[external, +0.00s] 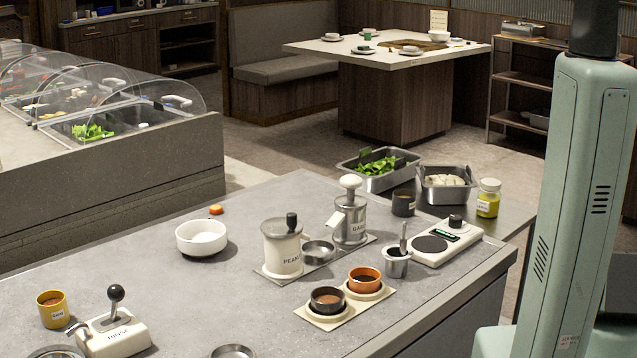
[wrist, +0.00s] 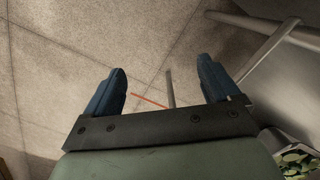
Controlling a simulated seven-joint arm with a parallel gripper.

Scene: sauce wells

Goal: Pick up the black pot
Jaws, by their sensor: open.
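A small black pot (external: 327,299) with brown contents sits in the front-left well of a tan tray (external: 318,319) in the external view. An orange pot (external: 364,279) sits in the other well, behind it to the right. My gripper (wrist: 162,68) shows in the wrist view with its two blue fingers spread apart and nothing between them. It points at bare floor, away from the pots. The gripper is not visible in the external view, and no pot shows in the wrist view.
A steel pot (external: 396,263) with a utensil and a white scale (external: 447,240) stand right of the tray. A dark cup (external: 403,202) is farther back. A cream dispenser (external: 283,248) stands behind the tray. The counter left of the tray is mostly clear around a white bowl (external: 202,238).

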